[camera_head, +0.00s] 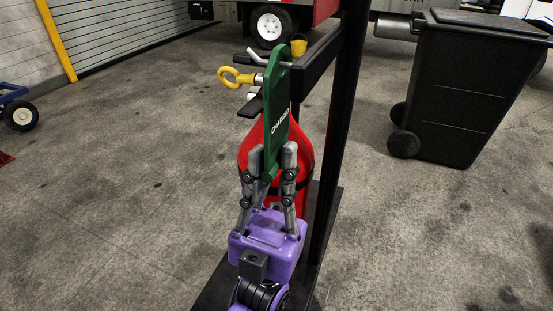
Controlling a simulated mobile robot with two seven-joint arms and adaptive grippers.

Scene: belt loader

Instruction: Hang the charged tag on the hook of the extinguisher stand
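The green charged tag (276,110) stands upright, with white lettering that is partly legible. My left gripper (272,160), on a purple body, has its fingers on both sides of the tag's lower end and appears shut on it. The tag's top end is at the pale metal hook (256,57) beside the dark bar of the extinguisher stand (318,62). I cannot tell whether the hook passes through the tag's hole. The red extinguisher (304,158) is behind the tag and gripper, partly hidden. My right gripper is not in view.
The stand's black post (338,130) rises just to the right. A black wheeled bin (470,90) stands at the right. The concrete floor at left is mostly clear.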

